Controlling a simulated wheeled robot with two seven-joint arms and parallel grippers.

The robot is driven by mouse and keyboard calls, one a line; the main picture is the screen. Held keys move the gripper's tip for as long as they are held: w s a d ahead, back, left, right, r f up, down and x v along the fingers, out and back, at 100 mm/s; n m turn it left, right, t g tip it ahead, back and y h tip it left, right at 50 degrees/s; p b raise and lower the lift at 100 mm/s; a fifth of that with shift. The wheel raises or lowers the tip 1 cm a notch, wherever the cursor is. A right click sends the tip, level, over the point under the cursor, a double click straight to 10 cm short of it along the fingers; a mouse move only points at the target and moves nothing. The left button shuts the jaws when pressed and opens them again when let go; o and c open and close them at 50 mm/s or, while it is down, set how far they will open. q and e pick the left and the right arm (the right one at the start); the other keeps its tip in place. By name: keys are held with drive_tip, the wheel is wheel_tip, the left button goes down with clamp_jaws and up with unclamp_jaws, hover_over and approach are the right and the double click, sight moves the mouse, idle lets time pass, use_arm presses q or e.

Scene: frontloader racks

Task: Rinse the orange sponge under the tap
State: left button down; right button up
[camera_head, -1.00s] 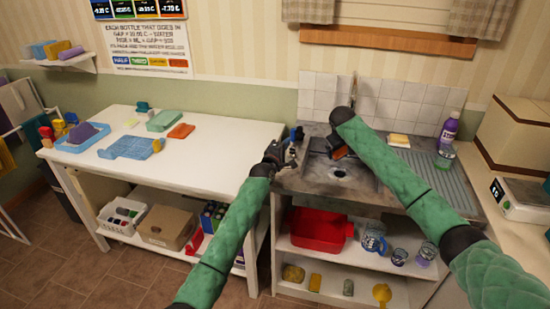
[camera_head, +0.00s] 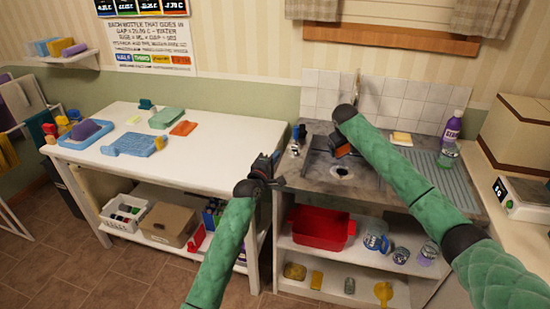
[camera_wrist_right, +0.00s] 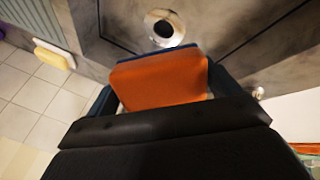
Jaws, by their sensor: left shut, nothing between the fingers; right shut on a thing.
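The orange sponge (camera_wrist_right: 160,82) is between the fingers of my right gripper (camera_wrist_right: 158,92) in the right wrist view. In the head view the sponge (camera_head: 342,151) shows as a small orange patch below my right arm, over the sink (camera_head: 345,180). The drain hole (camera_wrist_right: 164,28) lies just beyond it in the wrist view. A thin upright piece (camera_head: 357,82), perhaps the tap, stands against the tiles, mostly hidden behind my right arm. No water is visible. My left gripper (camera_head: 270,168) is shut and empty at the gap between the white table and the sink unit.
The white table (camera_head: 215,150) holds an orange-red flat piece (camera_head: 183,128), a blue rack (camera_head: 135,144) and a blue tray (camera_head: 66,141). A small blue-topped fitting (camera_head: 299,134) stands at the sink's left edge. A purple bottle (camera_head: 452,127) stands right of the sink.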

sight(339, 157)
drive_tip(key=shift+s+a+r+p, duration=0.1)
drive_tip(key=shift+s+a+p, duration=0.2)
drive_tip(key=shift+s+p, duration=0.25)
drive_tip(key=shift+s+a+p, duration=0.25)
drive_tip(key=shift+s+p, duration=0.25)
drive_tip(key=shift+s, duration=0.05)
drive_tip(key=shift+s+a+p, duration=0.35)
drive_tip(key=shift+s+p, duration=0.25)
drive_tip(key=shift+s, duration=0.1)
drive_tip(key=shift+s+a+p, duration=0.3)
drive_tip(key=shift+s+p, duration=0.3)
drive_tip(key=shift+s, duration=0.15)
drive_tip(key=shift+s+a+p, duration=0.35)
drive_tip(key=shift+s+p, duration=0.25)
drive_tip(key=shift+s, duration=0.1)
drive_tip(key=shift+s+a, duration=0.2)
drive_tip(key=shift+s, duration=0.2)
